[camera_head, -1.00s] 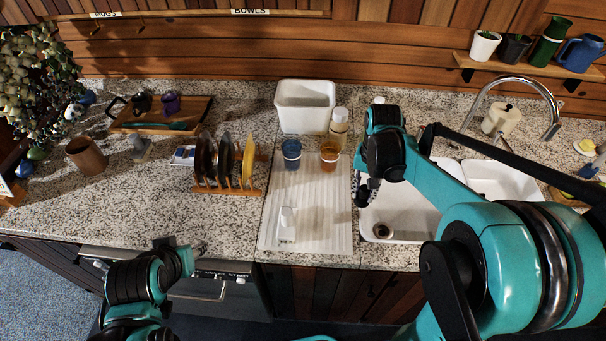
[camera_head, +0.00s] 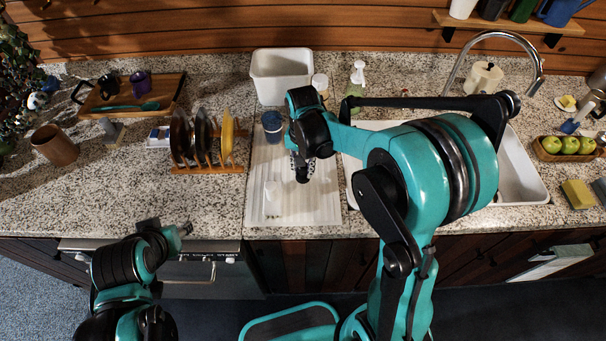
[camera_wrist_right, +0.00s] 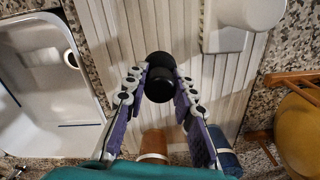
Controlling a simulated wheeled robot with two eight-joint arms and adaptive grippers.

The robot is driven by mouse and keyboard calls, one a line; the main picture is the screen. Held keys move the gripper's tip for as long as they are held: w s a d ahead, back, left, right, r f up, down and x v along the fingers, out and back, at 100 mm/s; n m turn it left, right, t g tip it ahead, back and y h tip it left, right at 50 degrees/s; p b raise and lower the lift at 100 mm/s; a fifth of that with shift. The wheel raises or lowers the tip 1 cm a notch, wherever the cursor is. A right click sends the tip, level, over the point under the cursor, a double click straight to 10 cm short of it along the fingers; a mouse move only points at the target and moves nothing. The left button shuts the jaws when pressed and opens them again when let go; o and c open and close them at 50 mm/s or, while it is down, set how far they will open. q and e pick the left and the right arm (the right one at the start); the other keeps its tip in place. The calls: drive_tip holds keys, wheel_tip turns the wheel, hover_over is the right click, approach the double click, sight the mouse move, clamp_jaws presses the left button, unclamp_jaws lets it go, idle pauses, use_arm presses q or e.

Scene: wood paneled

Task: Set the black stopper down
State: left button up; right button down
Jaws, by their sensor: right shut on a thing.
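The black stopper (camera_wrist_right: 159,77) is between the fingertips of my right gripper (camera_wrist_right: 160,84) in the right wrist view, over the ribbed white draining board (camera_wrist_right: 190,45). In the head view my right gripper (camera_head: 301,168) is above the right part of the draining board (camera_head: 325,208), left of the sink, and a dark tip shows at its lower end. Whether the stopper touches the board is hard to tell. My left gripper (camera_head: 184,229) is at the lower left, in front of the counter edge; its finger opening is too small to judge.
A white object (camera_head: 272,190) stands on the board's left part. A blue cup (camera_head: 272,124) and an orange cup (camera_wrist_right: 153,145) are near the gripper. A plate rack (camera_head: 208,168) is to the left, the sink (camera_head: 520,175) to the right.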

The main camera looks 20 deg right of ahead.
sight(303, 175)
drive_tip(key=shift+f+b, duration=0.35)
drive_tip(key=shift+f, duration=1.15)
drive_tip(key=shift+f, duration=0.1)
drive_tip(key=c, duration=1.3)
unclamp_jaws()
drive_tip(key=shift+o, duration=0.2)
